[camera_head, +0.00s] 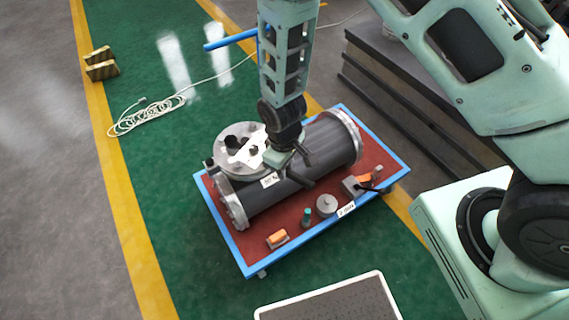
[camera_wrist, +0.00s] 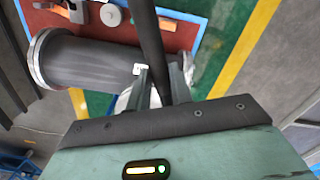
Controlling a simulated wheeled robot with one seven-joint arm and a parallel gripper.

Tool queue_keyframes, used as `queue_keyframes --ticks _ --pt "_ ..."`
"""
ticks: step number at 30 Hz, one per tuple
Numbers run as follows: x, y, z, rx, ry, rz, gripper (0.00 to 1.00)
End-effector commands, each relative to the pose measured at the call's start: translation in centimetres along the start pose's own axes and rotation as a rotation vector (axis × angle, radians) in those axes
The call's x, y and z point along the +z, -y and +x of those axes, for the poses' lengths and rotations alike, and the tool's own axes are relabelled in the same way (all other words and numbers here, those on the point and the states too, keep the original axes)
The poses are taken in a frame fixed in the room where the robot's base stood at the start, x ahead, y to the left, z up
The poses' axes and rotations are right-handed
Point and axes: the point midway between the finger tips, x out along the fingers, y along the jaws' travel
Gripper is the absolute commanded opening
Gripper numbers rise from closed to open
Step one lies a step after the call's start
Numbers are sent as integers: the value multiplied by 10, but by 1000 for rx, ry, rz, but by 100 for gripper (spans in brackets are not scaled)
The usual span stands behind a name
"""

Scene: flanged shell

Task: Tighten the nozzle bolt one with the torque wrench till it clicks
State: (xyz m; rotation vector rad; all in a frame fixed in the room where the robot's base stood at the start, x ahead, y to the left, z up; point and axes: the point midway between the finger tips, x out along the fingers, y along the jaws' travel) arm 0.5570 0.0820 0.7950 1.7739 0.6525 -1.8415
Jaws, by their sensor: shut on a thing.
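The dark grey flanged shell (camera_head: 325,148) lies on the cart, and it also shows in the wrist view (camera_wrist: 88,68). Its round nozzle flange (camera_head: 228,158) is at the left, with dark holes and a white patch on top. My gripper (camera_head: 279,160) is over the shell beside the nozzle flange. In the wrist view my gripper (camera_wrist: 163,84) is shut on a dark bar, the torque wrench (camera_wrist: 149,35). The wrench also shows in the head view (camera_head: 299,179), pointing to the lower right. Its working end and nozzle bolt one cannot be made out.
The blue-edged cart (camera_head: 226,239) has a red top. An orange-topped block (camera_head: 278,239), a small teal-topped bottle (camera_head: 306,218), a grey disc (camera_head: 326,205) and another orange-topped tool (camera_head: 363,182) stand along its front. A white cable (camera_head: 150,117) lies on the green floor.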

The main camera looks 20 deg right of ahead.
Motion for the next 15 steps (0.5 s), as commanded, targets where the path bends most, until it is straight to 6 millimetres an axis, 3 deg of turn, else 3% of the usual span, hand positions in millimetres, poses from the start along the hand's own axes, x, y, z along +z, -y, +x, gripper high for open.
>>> queue_keyframes --ticks 3,15 --pt "1 -1 -1 0 -6 0 0" --pt "0 0 32 0 -6 1 0"
